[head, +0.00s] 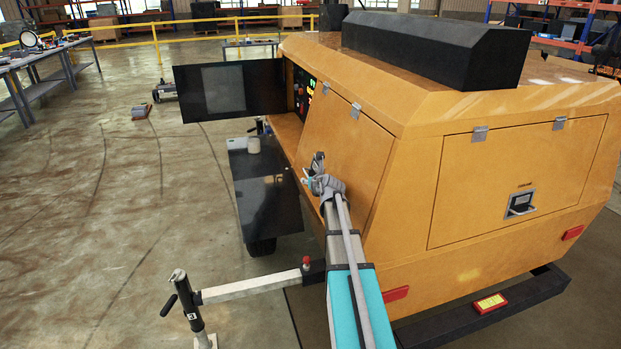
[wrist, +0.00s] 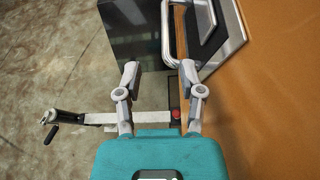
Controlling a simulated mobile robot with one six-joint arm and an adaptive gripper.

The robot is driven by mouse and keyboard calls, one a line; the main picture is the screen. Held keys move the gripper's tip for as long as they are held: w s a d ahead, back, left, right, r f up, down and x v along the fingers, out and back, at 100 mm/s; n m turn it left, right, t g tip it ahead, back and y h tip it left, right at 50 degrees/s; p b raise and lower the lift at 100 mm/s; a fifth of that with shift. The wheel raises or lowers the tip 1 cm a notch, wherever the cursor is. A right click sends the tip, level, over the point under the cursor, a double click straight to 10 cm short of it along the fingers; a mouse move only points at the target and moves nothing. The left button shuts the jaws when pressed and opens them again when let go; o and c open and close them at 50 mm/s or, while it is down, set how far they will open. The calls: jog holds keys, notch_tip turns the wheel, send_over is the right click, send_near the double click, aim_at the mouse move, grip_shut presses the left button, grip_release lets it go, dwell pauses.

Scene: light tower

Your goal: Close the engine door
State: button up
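The engine door (head: 345,150) is the orange side panel of the light tower, hung from two top hinges. It hangs down close to the body; I cannot tell whether it is fully shut. Its metal latch (head: 318,160) is near the lower left edge; the wrist view shows the latch plate (wrist: 217,35) with a looped handle standing out. My gripper (head: 318,177) is just in front of the latch. In the wrist view my gripper (wrist: 160,78) has its fingers apart with nothing between them. The handle loop lies just beyond the fingertips, nearer the right one.
A black panel door (head: 228,90) stands open to the left, beside the control panel. A black fender (head: 267,195) lies below. An outrigger jack (head: 187,305) with a bar and red knob (head: 306,261) is lower left. Open floor extends left.

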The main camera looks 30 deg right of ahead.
jog(key=s+a+r+p, duration=0.3)
jog(key=s+a, duration=0.1)
jog(key=s, duration=0.4)
jog(key=shift+s+a, duration=0.15)
jog(key=shift+a, duration=0.15)
dwell(1.1)
jog(key=shift+r, duration=0.2)
dwell(0.5)
